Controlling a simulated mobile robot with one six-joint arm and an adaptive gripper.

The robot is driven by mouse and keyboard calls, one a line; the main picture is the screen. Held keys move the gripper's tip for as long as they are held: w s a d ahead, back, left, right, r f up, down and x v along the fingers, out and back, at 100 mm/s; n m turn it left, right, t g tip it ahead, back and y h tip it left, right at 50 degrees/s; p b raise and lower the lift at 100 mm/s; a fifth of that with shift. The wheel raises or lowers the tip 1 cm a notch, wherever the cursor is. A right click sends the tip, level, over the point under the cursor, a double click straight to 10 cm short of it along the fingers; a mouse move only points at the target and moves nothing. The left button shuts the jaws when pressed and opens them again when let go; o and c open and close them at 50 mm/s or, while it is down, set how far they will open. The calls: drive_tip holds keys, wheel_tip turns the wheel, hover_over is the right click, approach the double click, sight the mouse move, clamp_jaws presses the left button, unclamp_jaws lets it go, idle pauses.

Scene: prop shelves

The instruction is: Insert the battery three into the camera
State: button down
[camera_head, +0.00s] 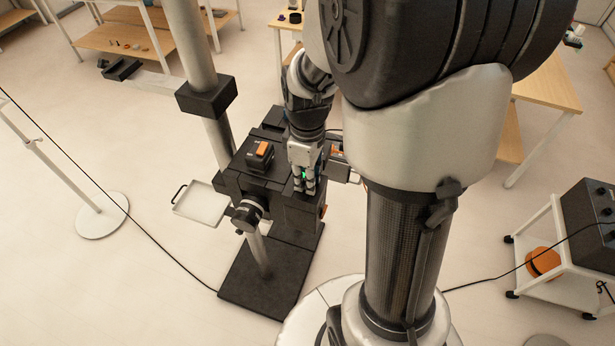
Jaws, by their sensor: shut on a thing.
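A dark camera body (232,184) sits on a black stand in the middle of the view. My gripper (304,190) points down over the right part of this body, with a small green glow between its fingers. It is shut on what seems to be the battery, which the fingers mostly hide. I cannot tell whether the held piece touches the body. A black block with an orange top (260,155) rests on top of the body, left of my gripper. A grey and orange piece (338,154) shows behind my gripper on the right, partly covered by my arm.
A pale tray (203,204) sticks out left of the camera body. A black round part (246,215) projects at the front. A white cart (560,262) holds an orange hat-like thing (543,262) at right. Cables cross the floor; the left floor is mostly clear.

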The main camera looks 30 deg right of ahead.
drive_tip(key=shift+s+a+f, duration=0.1)
drive_tip(key=shift+s+f, duration=0.15)
drive_tip(key=c, duration=1.6)
unclamp_jaws()
drive_tip(key=shift+o, duration=0.9)
drive_tip(key=shift+w, duration=0.1)
drive_tip(key=shift+o, duration=0.4)
drive_tip(key=o, duration=0.7)
drive_tip(key=shift+w+r, duration=0.1)
drive_tip(key=shift+r, duration=0.05)
drive_tip(key=shift+w, duration=0.1)
drive_tip(key=shift+r+p, duration=0.35)
drive_tip(key=shift+r, duration=0.05)
drive_tip(key=shift+r+p, duration=0.85)
drive_tip(key=shift+r, duration=0.2)
